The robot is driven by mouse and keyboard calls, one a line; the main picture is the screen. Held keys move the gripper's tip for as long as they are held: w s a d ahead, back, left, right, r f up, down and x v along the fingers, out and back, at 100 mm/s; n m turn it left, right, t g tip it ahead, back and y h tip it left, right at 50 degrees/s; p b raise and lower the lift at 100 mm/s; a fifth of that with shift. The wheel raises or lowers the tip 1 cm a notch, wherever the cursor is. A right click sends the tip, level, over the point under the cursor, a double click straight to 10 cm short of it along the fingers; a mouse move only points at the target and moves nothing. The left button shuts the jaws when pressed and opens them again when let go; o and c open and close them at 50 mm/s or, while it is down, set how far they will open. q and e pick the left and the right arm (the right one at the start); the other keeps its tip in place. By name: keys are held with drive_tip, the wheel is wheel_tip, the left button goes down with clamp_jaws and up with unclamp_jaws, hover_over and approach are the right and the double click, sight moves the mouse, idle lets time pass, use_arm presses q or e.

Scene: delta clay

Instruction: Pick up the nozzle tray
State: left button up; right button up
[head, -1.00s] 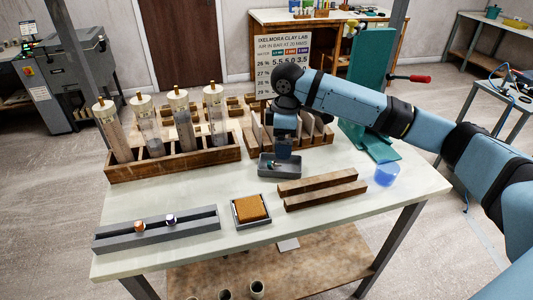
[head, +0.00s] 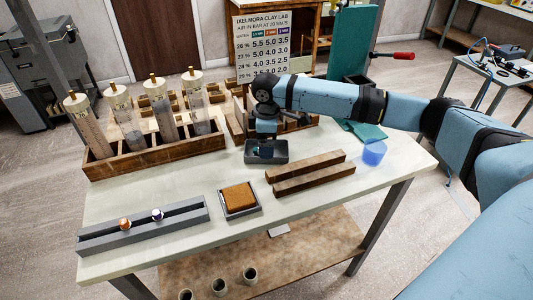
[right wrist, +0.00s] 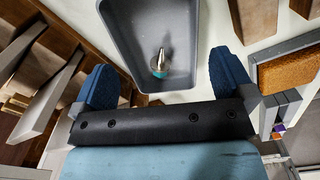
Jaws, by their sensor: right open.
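The nozzle tray (head: 281,158) is a small dark grey rectangular tray on the pale table, behind the two brown bars. In the right wrist view the tray (right wrist: 140,25) holds one nozzle (right wrist: 159,65) with a metal tip and a teal base. My right gripper (head: 264,143) is over the tray, pointing down. In the right wrist view its blue fingers (right wrist: 162,72) are spread wide, one on each side of the tray's near end, with nothing gripped. Whether the fingers touch the walls cannot be told. My left gripper is not in view.
A wooden rack (head: 155,156) with several clear cylinders stands left; wooden slots (head: 296,124) stand close behind the tray. The table's front is partly clear.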

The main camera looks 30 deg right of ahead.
drive_tip(key=shift+f, duration=1.6)
drive_tip(key=c, duration=0.7)
drive_tip(key=shift+r, duration=0.1)
drive_tip(key=shift+c, duration=0.2)
